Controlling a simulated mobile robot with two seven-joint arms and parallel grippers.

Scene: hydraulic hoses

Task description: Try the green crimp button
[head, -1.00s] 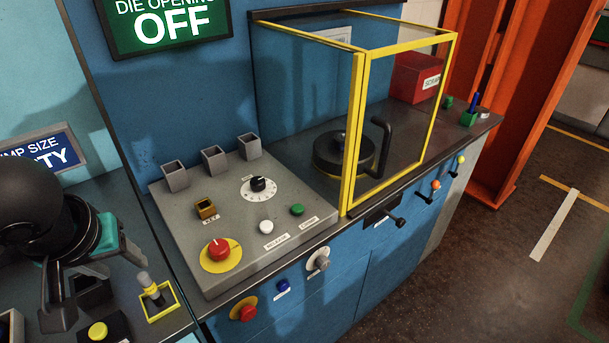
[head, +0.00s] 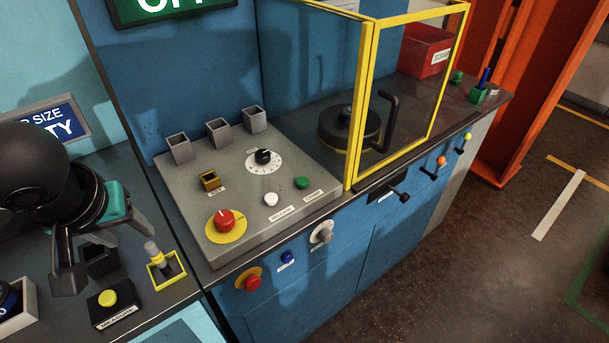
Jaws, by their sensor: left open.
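The green crimp button (head: 302,182) is a small round cap on the grey sloped control panel (head: 240,225), with a label below it. A white button (head: 271,199) with its own label sits just left of it. My left gripper (head: 105,262) is open and empty at the left. It is over the bench with the yellow measure button, well to the left of the panel and apart from the green button. Nothing covers the green button. My right gripper is not in view.
The panel also carries a red emergency knob (head: 225,220), a black dial (head: 263,157) and a key block (head: 209,180). A yellow-framed guard (head: 365,110) stands right of the panel. A yellow measure button (head: 107,298) and a yellow square holder (head: 166,270) lie near my left gripper.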

